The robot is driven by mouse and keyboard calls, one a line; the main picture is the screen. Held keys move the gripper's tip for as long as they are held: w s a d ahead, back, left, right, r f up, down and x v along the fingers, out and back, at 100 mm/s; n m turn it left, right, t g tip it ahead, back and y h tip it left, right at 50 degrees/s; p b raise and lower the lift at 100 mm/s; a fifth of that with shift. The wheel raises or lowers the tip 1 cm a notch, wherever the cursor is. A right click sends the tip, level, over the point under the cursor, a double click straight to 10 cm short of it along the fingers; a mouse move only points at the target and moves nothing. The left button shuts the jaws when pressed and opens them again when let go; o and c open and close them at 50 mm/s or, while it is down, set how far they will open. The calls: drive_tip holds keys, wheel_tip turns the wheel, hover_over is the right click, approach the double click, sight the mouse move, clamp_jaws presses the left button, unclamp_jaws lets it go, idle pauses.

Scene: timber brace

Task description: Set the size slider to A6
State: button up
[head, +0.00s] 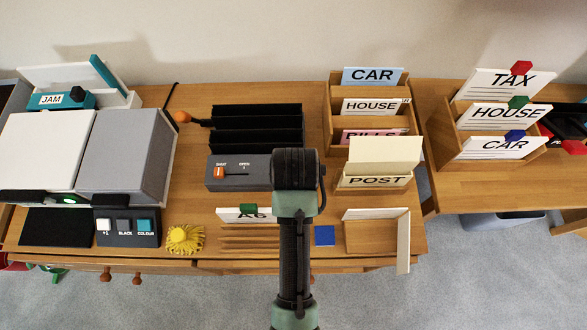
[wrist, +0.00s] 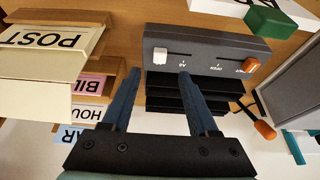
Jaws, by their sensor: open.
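The dark grey device (head: 228,174) stands mid-table in the head view, its right part hidden by my arm. The wrist view shows its front upside down (wrist: 205,45). A white slider knob (wrist: 160,56) sits at the left end of a thin slot there, with a small mark beside the slot that I cannot read surely. The orange switch (wrist: 250,65) is at the other end, by the SHUT and OPEN labels. My gripper (wrist: 160,72) is open and empty. Its fingertips lie either side of the knob in the picture; I cannot tell whether they touch the device.
Black upright dividers (head: 255,128) stand behind the device. A card with a green clip (head: 248,210) lies in front, its lettering partly hidden. The POST holder (head: 375,182) stands right of my arm. A printer (head: 85,150) fills the left.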

drive_tip(key=x, duration=0.8)
drive_tip(key=shift+w+f+b, duration=0.2)
drive_tip(key=shift+f+b, duration=0.05)
drive_tip(key=shift+b, duration=0.1)
clamp_jaws()
drive_tip(key=shift+a, duration=0.1)
idle(0.9)
